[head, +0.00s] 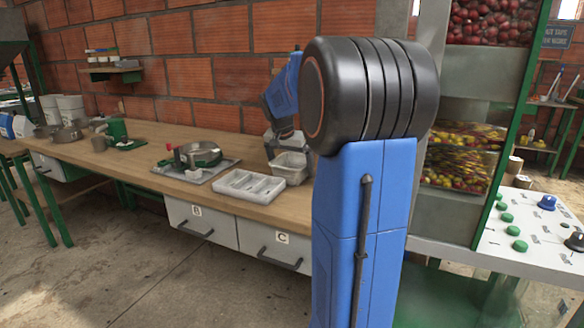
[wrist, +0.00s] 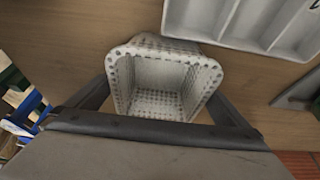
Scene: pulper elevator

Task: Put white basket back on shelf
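The white basket (head: 291,167) stands on the wooden workbench, just right of the white divided tray. In the wrist view the basket (wrist: 163,85) is empty, with perforated walls and its opening facing the camera. My gripper (wrist: 160,98) is spread wide, with one dark finger on each side of the basket. Whether the fingers touch its walls is not clear. A small wall shelf (head: 112,70) with several jars hangs on the brick wall at the far left.
The white divided tray (head: 249,186) lies close beside the basket; it also shows in the wrist view (wrist: 245,22). A metal pan (head: 198,154) sits on a tray farther left. Fruit bins (head: 462,150) and a control panel (head: 530,225) stand at right.

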